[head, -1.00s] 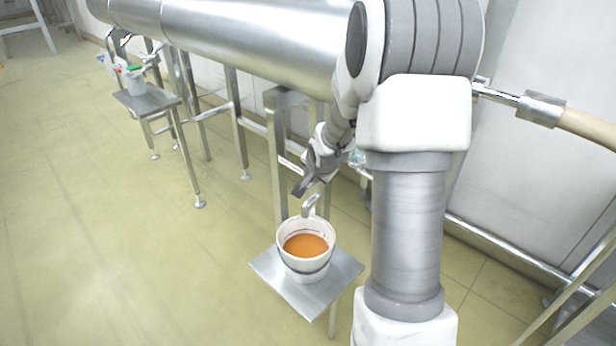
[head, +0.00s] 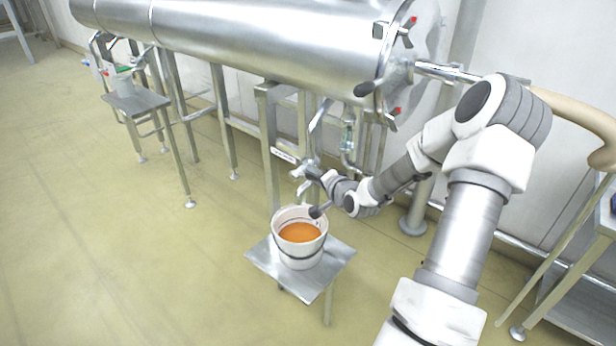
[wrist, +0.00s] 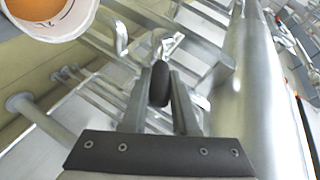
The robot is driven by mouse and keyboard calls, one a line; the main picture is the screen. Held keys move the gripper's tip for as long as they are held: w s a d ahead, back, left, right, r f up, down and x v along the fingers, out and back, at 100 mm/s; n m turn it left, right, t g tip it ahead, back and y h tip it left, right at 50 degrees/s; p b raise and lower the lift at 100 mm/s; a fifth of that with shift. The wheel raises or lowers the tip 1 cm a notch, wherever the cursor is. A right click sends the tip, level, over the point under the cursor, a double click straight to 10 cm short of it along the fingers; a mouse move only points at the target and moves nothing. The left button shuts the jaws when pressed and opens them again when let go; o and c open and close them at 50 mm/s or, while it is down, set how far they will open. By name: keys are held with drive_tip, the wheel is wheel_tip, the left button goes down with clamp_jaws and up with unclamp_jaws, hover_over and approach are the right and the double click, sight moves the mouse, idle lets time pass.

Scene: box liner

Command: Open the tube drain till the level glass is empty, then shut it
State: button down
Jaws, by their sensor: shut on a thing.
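The tube drain valve (head: 303,168) sits on a bent pipe under the steel vessel, with its spout over a bucket. My gripper (head: 314,174) reaches it from the right. In the wrist view, the fingers (wrist: 162,98) are shut on the valve's black lever grip (wrist: 160,82). A glass fitting (head: 347,136), seemingly the level glass, stands right of the drain pipe; its level is too small to read. The white bucket (head: 283,238) holds orange liquid and also shows in the wrist view (wrist: 82,20). I see no clear stream from the spout.
The bucket stands on a small steel stand (head: 325,270). The long steel vessel (head: 260,40) runs above on legs. Another small stand (head: 150,102) with a container is at the far left. A steel table (head: 570,290) is at the right. The floor at left is clear.

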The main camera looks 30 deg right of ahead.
drive_tip(key=f+t+b, duration=0.1)
drive_tip(key=b, duration=0.1)
drive_tip(key=f+m+t+b, duration=0.1)
drive_tip(key=t+b, duration=0.1)
drive_tip(key=f+t+b, duration=0.1)
drive_tip(key=f+b, duration=0.1)
drive_tip(key=shift+s+m+t, duration=0.3)
drive_tip(key=shift+s+m, duration=0.05)
drive_tip(key=shift+m, duration=0.05)
drive_tip(key=shift+r, duration=0.1)
drive_tip(key=c, duration=0.7)
unclamp_jaws()
drive_tip(key=shift+s+d, duration=0.1)
drive_tip(key=s+p, duration=0.1)
drive_tip(key=s, duration=0.4)
drive_tip(key=s+f+p, duration=0.1)
drive_tip(key=s, duration=0.5)
drive_tip(key=s+p, duration=0.1)
drive_tip(key=s, duration=0.5)
drive_tip(key=shift+a+f, duration=0.35)
